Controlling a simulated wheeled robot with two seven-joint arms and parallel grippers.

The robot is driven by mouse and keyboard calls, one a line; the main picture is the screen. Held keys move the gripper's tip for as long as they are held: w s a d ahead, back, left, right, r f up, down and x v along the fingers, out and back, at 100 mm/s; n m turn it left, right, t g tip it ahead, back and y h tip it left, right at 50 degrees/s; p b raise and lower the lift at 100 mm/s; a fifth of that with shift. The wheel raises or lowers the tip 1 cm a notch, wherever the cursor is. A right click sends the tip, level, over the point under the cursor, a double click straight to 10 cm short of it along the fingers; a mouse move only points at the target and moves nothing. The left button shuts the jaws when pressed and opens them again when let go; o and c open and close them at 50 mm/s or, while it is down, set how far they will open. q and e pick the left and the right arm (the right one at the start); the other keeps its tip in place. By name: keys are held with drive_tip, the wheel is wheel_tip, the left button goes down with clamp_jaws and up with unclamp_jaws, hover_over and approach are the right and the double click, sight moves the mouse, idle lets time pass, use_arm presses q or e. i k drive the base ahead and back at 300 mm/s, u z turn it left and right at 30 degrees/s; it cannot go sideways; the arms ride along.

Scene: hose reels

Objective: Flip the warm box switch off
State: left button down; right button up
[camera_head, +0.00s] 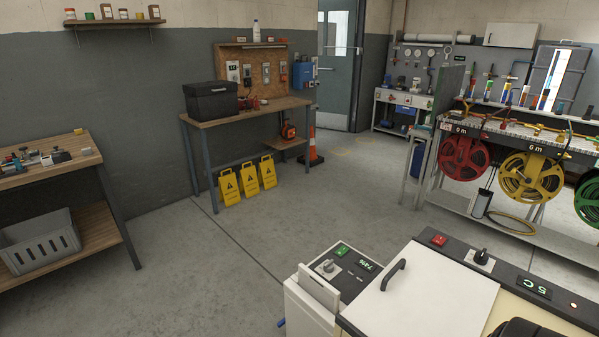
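Two appliances stand at the bottom right. The smaller white box (308,309) has a dark top panel with a green switch (342,250), a round knob (328,267) and a green-lit display (366,264) that seems to start with 74. The larger chest has a white lid (437,292) with a black handle (393,275). Its dark rear panel carries a red switch (439,240), a black knob (482,257) and a display (533,287) reading about 5 C. No label names the warm box; the higher reading is on the smaller one.
A workbench (255,112) with a black case (211,101) stands at the back wall, yellow signs (249,180) below. Hose reels (531,178) hang at the right. A shelf table (80,160) is at the left. The middle floor (300,205) is clear.

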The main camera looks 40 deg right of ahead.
sight(439, 241)
drive_tip(key=i, duration=2.35)
drive_tip(key=z, duration=4.3)
